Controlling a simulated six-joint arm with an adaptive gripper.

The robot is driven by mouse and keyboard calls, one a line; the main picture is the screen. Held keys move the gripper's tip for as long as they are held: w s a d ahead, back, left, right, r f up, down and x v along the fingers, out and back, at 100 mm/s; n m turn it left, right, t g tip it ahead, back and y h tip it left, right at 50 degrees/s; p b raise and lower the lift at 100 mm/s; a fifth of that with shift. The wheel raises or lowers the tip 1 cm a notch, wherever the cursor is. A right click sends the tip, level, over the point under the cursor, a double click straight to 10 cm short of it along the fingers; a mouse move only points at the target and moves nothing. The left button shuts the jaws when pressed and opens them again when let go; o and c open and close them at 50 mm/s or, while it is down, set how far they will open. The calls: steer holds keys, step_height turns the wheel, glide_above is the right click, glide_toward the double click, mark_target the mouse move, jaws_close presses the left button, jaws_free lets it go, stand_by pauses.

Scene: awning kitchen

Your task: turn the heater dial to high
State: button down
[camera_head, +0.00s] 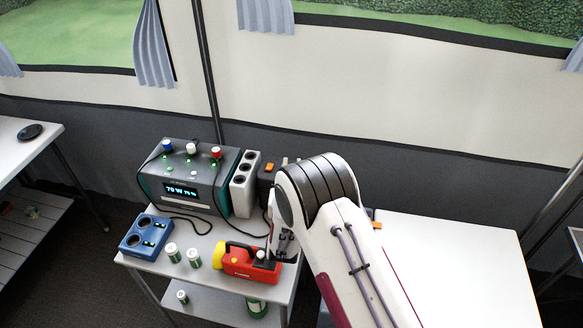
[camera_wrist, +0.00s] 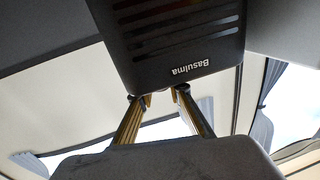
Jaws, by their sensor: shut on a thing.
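The heater (camera_wrist: 185,50) is a dark box with slotted vents and upside-down "Basulma" lettering, close up in the wrist view. My gripper (camera_wrist: 164,96) has its fingertips at the heater's edge, shut on a small part there that I take to be the heater dial. The dial is almost wholly hidden by the fingertips and the edge, so its setting cannot be read. In the head view my arm covers the gripper, the dial and most of the area around them.
A power station (camera_head: 190,178) with cables, a white socket strip (camera_head: 244,185), a blue socket box (camera_head: 146,236), several batteries (camera_head: 173,252) and a red-yellow flashlight (camera_head: 247,262) crowd the table left of my arm. The white tabletop (camera_head: 455,265) on the right is clear.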

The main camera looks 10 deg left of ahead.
steer(key=c, duration=1.8)
jaws_free()
steer(key=shift+c, duration=0.2)
steer(key=shift+s, duration=0.2)
steer(key=shift+s+d, duration=0.15)
steer(key=shift+s, duration=0.65)
step_height(320, 180, up, 7)
steer(key=s, duration=0.3)
steer(key=shift+d, duration=0.25)
